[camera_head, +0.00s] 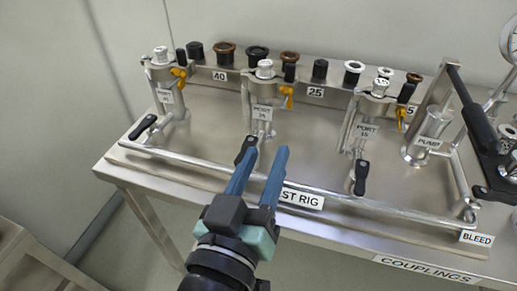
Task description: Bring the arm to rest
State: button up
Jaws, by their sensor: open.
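My gripper (262,164) is in the lower middle of the head view, with two blue fingers held apart. Nothing shows between the fingers. It hangs over the front edge of the steel test rig table (215,150), and its fingertips overlap the front rail in the picture. A black lever handle (246,150) shows just beyond the left fingertip; I cannot tell whether they touch. My arm comes in from the bottom edge.
Port stands line the rig: left (165,97), middle (262,113), right (366,132). A rack (225,74) of couplings stands behind. A front rail (380,209) runs along the table. A pump with a black handle (472,115) is at right. Floor shows at lower left.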

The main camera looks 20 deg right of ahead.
jog(key=w+a+r+t+y, duration=0.2)
jog(key=a+r+t, duration=0.1)
jog(key=r, duration=0.6)
jog(key=w+a+r+t+y, duration=0.2)
jog(key=r+t, duration=0.2)
jog(key=r, duration=0.4)
jog(key=s+a+r+n+t+y+p, duration=0.1)
jog(key=r+p, duration=0.7)
jog(key=r, duration=0.8)
jog(key=s+a+r+n+t+y+p, duration=0.1)
jog(key=s+a+r+t+y+p, duration=0.2)
jog(key=r+p, duration=0.6)
notch_tip(320, 180, up, 8)
jog(key=shift+s+a+f+n+t+y+p, duration=0.15)
jog(key=shift+s+n+t+y+p, duration=0.2)
jog(key=shift+s+t+y, duration=0.5)
